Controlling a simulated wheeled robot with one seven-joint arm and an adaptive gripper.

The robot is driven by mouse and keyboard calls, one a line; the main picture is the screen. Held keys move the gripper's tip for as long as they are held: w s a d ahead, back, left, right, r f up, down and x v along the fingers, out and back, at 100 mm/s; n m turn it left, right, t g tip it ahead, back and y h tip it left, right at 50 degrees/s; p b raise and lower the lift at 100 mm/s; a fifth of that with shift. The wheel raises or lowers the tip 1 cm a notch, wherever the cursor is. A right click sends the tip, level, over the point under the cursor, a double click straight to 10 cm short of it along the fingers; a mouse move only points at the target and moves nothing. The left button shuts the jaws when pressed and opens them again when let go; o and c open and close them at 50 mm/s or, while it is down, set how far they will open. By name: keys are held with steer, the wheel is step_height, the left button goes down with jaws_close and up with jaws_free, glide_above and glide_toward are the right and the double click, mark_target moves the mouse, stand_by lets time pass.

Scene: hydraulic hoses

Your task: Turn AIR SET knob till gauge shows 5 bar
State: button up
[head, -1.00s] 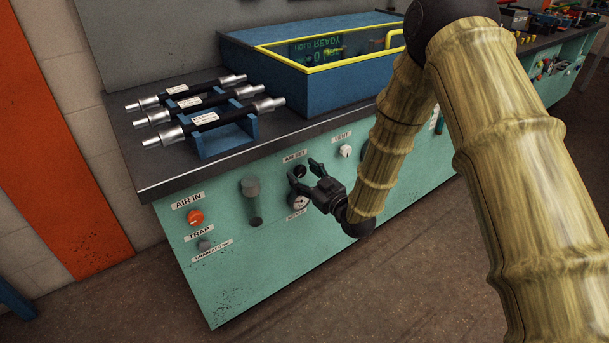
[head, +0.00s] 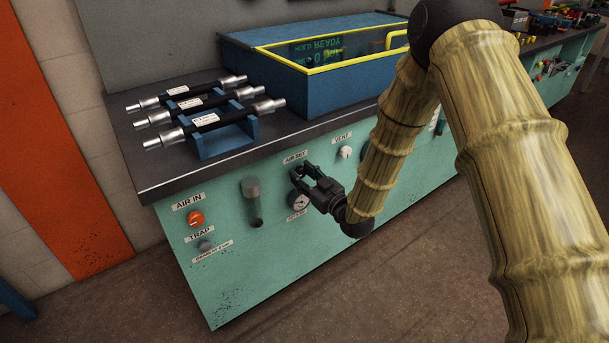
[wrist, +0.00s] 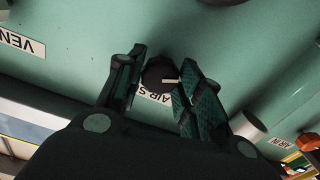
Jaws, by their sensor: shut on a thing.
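The black AIR SET knob (wrist: 159,74) sits between my gripper's two fingers in the wrist view, with a pale pointer mark on it. My gripper (wrist: 157,86) is closed around the knob's sides. In the head view my gripper (head: 303,178) reaches the panel below the AIR SET label (head: 295,157) and hides most of the knob. The round gauge (head: 299,202) shows just below, partly covered by the gripper; its reading is too small to tell.
Several hoses lie on a blue rack (head: 222,143) on the bench top, beside a blue tank with a yellow rim (head: 312,69).

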steer(key=m, duration=0.2)
steer(key=m+p, duration=0.1)
steer(key=m, duration=0.1)
steer(key=shift+w+d+r+m, duration=0.1)
steer(key=shift+d+m, duration=0.05)
steer(key=shift+m, duration=0.25)
steer(key=m+p, duration=0.1)
steer(key=m, duration=0.8)
steer(key=shift+m, duration=0.4)
steer(key=m+b, duration=0.2)
steer(key=m, duration=0.3)
steer(key=shift+m, duration=0.3)
steer(key=o, duration=1)
steer(key=shift+o, duration=0.2)
